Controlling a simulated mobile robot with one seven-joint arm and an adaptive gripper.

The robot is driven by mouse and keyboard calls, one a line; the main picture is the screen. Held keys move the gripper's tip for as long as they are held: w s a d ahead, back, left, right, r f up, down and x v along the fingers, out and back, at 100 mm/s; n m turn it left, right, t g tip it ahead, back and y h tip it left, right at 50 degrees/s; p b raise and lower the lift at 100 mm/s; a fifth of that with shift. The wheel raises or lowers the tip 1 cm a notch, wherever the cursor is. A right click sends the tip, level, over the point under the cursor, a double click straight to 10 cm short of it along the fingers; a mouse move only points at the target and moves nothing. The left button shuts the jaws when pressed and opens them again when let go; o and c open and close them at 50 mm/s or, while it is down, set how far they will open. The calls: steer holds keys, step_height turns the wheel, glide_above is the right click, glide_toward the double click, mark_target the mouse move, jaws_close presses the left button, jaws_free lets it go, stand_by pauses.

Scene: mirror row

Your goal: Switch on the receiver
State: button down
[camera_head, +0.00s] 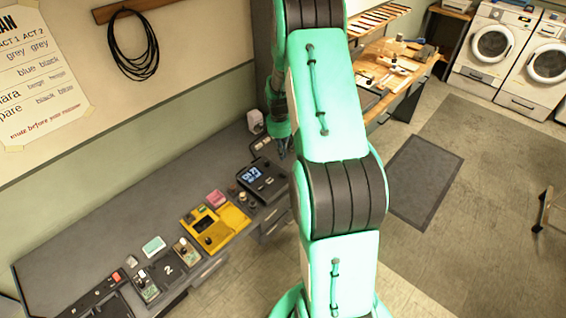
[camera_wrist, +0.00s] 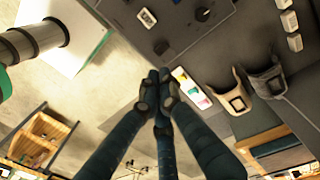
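A dark unit with a lit display (camera_head: 263,178) sits on the grey counter; it looks like the receiver, but I cannot read a label. In the wrist view a dark panel (camera_wrist: 178,30) fills the top, with a small switch in a pale frame (camera_wrist: 147,17) and round knobs (camera_wrist: 202,14). I cannot tell for sure whether this panel is the same unit. My gripper (camera_wrist: 158,82) has its dark fingertips together, with nothing seen between them. They appear just short of the panel's edge; contact cannot be told. In the head view my gripper (camera_head: 284,146) is small and partly hidden by my arm.
A yellow device (camera_head: 214,229), a pink item (camera_head: 216,198) and a unit marked 2 (camera_head: 167,269) line the counter to the left. Beige pouch-like items (camera_wrist: 231,101) lie right of the fingers. A workbench (camera_head: 400,65) stands behind; open floor lies right.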

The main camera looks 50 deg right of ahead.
steer(key=shift+w+r, duration=0.15)
steer(key=shift+r, duration=1.35)
steer(key=s+a+r+n+t+h+b, duration=0.15)
steer(key=a+r+n, duration=0.25)
steer(key=a+r, duration=0.8)
steer(key=s+a+r+n+t+y+b, duration=0.15)
steer(key=a+r+n, duration=0.25)
steer(key=a+r, duration=0.85)
steer(key=s+a+r+n+t+b, duration=0.1)
steer(key=s+a+r+n, duration=0.1)
steer(key=s+a+n, duration=0.3)
steer(key=s+a+r+n+t+b, duration=0.2)
steer(key=s+a+n, duration=0.3)
steer(key=s+a, duration=0.9)
steer(key=shift+s+r, duration=0.3)
steer(key=shift+s, duration=0.85)
